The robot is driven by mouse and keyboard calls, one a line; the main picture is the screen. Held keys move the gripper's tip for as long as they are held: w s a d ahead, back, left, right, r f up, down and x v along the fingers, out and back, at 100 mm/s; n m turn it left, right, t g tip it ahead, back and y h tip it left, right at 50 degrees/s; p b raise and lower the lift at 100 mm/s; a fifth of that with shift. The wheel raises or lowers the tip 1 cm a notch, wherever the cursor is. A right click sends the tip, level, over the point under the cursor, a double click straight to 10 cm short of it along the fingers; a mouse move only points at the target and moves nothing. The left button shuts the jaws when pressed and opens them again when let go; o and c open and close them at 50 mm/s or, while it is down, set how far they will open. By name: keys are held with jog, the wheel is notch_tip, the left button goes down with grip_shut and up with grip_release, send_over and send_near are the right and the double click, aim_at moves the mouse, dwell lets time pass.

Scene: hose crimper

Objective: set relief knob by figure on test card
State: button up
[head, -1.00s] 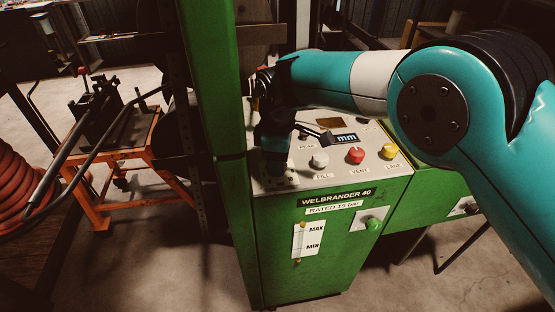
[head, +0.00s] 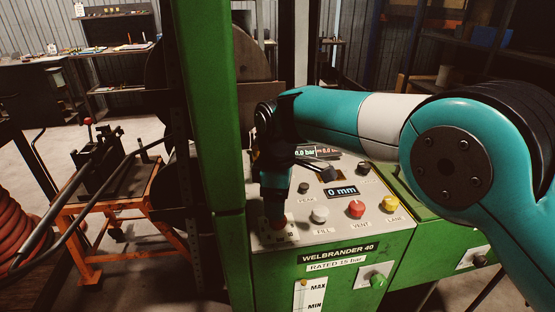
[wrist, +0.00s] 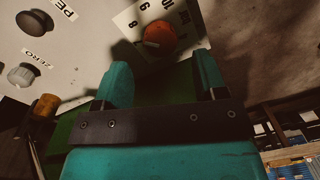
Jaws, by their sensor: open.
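The relief knob is an orange-red round knob (wrist: 160,36) on a white dial plate (wrist: 133,22) with printed figures; it faces my gripper in the wrist view. In the head view the knob (head: 278,224) shows at the left front corner of the panel, just under my gripper (head: 275,205). In the wrist view my gripper (wrist: 163,72) is open, its two teal fingers spread just short of the knob, with nothing between them. I cannot tell that they touch it. I cannot make out a test card in these frames.
The green machine's panel (head: 285,240) carries a white FILL knob (head: 320,214), a red VENT knob (head: 356,209), a yellow LANE knob (head: 390,203) and a display reading 0 mm (head: 342,191). A green post (head: 205,130) stands close left of my gripper.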

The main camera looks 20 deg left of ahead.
notch_tip(320, 180, up, 13)
jog(key=p, duration=0.3)
jog(key=shift+w, duration=0.3)
jog(key=s+d+r+m+y, duration=0.1)
jog(key=s+d+r+m, duration=0.2)
jog(key=d, duration=0.7)
jog(key=s+d+r+m+y, duration=0.1)
jog(key=d+r+m, duration=0.35)
jog(key=d, duration=0.55)
jog(key=s+d+f+m+y, duration=0.1)
jog(key=s+d+f+m, duration=0.1)
jog(key=s+d, duration=0.4)
jog(key=s+d+f+m+y, duration=0.1)
jog(key=s+d+f+m, duration=0.1)
jog(key=s+d+m, duration=0.2)
jog(key=s+d, duration=0.3)
jog(key=s, duration=0.4)
jog(key=shift+s+f+t, duration=0.25)
jog(key=shift+s+t, duration=0.05)
